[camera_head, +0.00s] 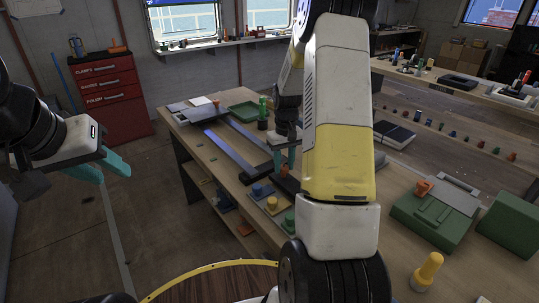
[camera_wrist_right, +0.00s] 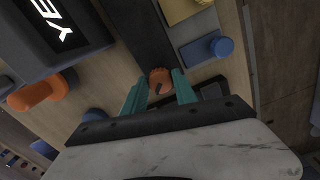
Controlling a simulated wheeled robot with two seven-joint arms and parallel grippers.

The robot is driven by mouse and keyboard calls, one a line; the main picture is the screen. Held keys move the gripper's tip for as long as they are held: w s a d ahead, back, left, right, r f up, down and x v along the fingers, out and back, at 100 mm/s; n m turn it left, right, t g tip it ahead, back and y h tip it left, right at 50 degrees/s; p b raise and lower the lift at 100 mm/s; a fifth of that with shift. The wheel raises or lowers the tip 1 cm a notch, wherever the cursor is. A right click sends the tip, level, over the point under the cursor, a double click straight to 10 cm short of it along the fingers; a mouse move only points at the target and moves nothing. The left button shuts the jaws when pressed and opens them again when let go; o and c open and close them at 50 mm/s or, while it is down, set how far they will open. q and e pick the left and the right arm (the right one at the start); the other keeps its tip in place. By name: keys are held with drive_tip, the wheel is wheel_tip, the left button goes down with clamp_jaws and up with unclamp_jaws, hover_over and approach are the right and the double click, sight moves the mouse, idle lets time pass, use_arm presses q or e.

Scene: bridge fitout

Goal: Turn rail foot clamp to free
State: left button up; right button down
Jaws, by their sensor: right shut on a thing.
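In the right wrist view, an orange ribbed knob with a dark mark (camera_wrist_right: 160,77) sits at the end of a dark rail (camera_wrist_right: 150,42); it looks like the rail foot clamp. My right gripper (camera_wrist_right: 160,90) has its teal fingers on either side of the knob and is shut on it. In the head view my right gripper (camera_head: 284,160) is low over the bench at the near end of the long dark rails (camera_head: 235,152); my arm hides part of this spot. My left gripper (camera_head: 116,176) is open and empty, off the bench at the left.
A dark box with white letters (camera_wrist_right: 60,30) and an orange part (camera_wrist_right: 30,96) lie left. A green case (camera_head: 432,220) and yellow-topped piece (camera_head: 428,268) stand on the bench's right.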

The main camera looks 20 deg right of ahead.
sight(284, 167)
drive_tip(key=n, duration=0.4)
drive_tip(key=shift+d+n, duration=0.1)
drive_tip(key=shift+n, duration=0.2)
drive_tip(key=n, duration=0.4)
drive_tip(key=shift+w+n, duration=0.1)
drive_tip(key=shift+n, duration=0.3)
drive_tip(key=shift+r, duration=0.1)
drive_tip(key=c, duration=1)
unclamp_jaws()
drive_tip(key=shift+o, duration=0.2)
wheel_tip(284, 167, up, 8)
drive_tip(key=shift+f, duration=0.15)
